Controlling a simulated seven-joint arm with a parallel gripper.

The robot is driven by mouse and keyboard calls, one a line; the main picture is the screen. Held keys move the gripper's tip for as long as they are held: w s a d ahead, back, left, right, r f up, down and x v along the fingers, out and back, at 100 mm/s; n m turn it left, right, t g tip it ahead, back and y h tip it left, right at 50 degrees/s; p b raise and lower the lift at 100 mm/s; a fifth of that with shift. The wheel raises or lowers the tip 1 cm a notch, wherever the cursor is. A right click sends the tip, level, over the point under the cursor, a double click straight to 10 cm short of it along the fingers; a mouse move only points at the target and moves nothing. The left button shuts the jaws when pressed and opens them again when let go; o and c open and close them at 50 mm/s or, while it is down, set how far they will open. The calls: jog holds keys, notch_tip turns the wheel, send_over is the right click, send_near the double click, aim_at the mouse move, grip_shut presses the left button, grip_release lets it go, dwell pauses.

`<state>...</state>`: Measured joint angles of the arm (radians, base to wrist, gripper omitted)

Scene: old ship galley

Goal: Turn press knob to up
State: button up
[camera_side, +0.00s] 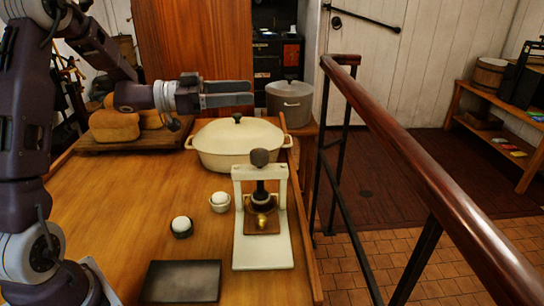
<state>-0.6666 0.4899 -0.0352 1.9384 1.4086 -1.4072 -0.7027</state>
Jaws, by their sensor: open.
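The press (263,250) has a cream frame and base and stands on the right part of the wooden table. Its round dark brown knob (259,157) sits on top of a dark shaft that runs down through the crossbar. A small brass piece (262,221) shows low in the frame. My gripper (253,93) is open and empty, with its fingers pointing right. In the picture it is above the press knob and the pot lid, apart from both. How far it is from the press in depth is hard to tell.
A cream lidded pot (238,150) stands behind the press. A dark slab (180,282) lies in front. Bread loaves (114,125) lie on a board at back left. A wooden rail (410,165) runs along the right.

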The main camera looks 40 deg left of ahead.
aim_at(246, 168)
notch_tip(246, 168, down, 16)
jog(key=shift+d+f, duration=0.15)
jog(key=shift+w+d+f, duration=0.2)
jog(key=shift+f, duration=0.05)
jog(key=x, duration=0.6)
jog(key=shift+w+d, duration=0.15)
jog(key=shift+w, duration=0.05)
jog(key=shift+c, duration=0.5)
jog(key=c, duration=1.3)
